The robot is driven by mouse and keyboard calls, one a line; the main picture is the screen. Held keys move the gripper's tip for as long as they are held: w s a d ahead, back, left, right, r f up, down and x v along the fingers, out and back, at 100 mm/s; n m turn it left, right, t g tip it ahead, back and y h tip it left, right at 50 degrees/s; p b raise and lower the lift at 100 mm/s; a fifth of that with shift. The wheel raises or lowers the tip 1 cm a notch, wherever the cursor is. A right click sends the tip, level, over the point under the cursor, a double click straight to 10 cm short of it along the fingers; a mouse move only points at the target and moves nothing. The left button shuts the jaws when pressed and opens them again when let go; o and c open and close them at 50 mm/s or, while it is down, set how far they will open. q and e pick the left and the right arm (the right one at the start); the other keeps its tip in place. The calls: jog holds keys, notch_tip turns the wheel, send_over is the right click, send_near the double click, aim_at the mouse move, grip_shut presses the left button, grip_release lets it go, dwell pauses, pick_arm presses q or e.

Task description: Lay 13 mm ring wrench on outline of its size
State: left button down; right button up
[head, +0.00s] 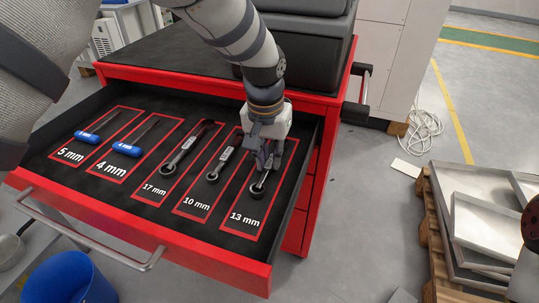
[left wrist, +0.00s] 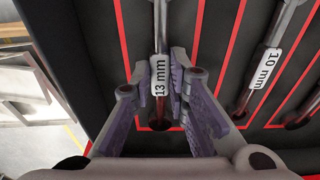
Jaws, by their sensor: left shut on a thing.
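The 13 mm ring wrench (head: 258,189) shows its ring end over the outline labelled 13 mm (head: 237,233) at the right of the open drawer. My left gripper (head: 265,160) is shut on its handle, pointing down. In the left wrist view the fingers (left wrist: 163,72) sit on both sides of the wrench's white 13 mm label (left wrist: 160,78), and the shaft runs roughly along the red outline, between its long sides. I cannot tell whether the wrench touches the drawer floor. The gripper hides much of the handle in the head view. My right gripper is not in view.
The 10 mm wrench (head: 213,176) and 17 mm wrench (head: 170,168) lie on neighbouring outlines to the left. Two blue-handled screwdrivers (head: 127,149) lie further left. A black case (head: 300,50) stands on the cabinet behind. The drawer's red front edge (head: 190,252) is nearest.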

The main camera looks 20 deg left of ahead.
pick_arm(q)
jog(key=shift+f, duration=0.15)
jog(key=c, duration=1.5)
grip_release()
jog(key=shift+o, duration=0.2)
